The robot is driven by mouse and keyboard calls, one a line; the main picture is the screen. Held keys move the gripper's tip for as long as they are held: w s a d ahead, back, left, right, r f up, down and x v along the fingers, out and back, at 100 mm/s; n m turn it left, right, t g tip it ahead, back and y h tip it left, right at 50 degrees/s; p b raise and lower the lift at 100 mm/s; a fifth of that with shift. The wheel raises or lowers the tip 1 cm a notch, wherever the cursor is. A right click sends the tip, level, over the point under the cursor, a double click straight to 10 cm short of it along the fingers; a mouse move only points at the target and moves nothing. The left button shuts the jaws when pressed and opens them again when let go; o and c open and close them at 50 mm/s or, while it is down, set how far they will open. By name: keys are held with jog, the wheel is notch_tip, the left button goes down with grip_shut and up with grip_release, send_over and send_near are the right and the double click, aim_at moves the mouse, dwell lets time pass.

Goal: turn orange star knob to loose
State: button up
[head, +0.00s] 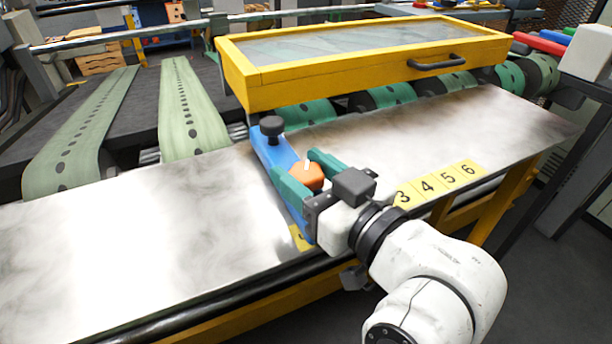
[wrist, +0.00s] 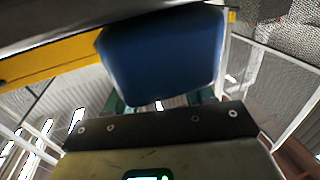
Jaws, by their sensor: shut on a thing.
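The orange star knob (head: 307,177) sits on a blue slide block (head: 275,155) on the metal table, with a small white mark on its top. My gripper (head: 302,170) reaches in from the front right and has its teal fingers on either side of the knob, shut on it. In the wrist view a big blue face (wrist: 160,55) fills the upper middle and hides the knob. Parts of the teal fingers (wrist: 160,102) show behind it. I cannot read any loose or tight marking, nor how far the knob is turned.
A black knob (head: 271,127) stands at the far end of the blue block. A yellow framed cover (head: 370,75) with a dark handle (head: 436,61) is behind. Yellow number plates (head: 436,184) line the front edge at right. The metal table (head: 120,250) is clear at left.

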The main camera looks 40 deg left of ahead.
jog(key=n+g+b, duration=0.1)
jog(key=g+b, duration=0.1)
jog(key=n+g+b, duration=0.2)
jog(key=g, duration=0.1)
jog(key=shift+w+f+n+g, duration=0.15)
jog(key=shift+f+n+g, duration=0.05)
jog(key=shift+n+g, duration=0.1)
jog(key=shift+r+n+g+h+b, duration=0.15)
jog(key=shift+n+g+h+b, duration=0.45)
jog(key=shift+n+g+b, duration=1.05)
jog(key=shift+m+g+p, duration=0.25)
jog(key=shift+g+p, duration=0.2)
jog(key=o, duration=0.9)
jog(key=shift+o, duration=0.2)
jog(key=v, duration=1)
jog(key=shift+d+b, duration=0.3)
jog(key=shift+d, duration=0.1)
jog(key=shift+w, duration=0.1)
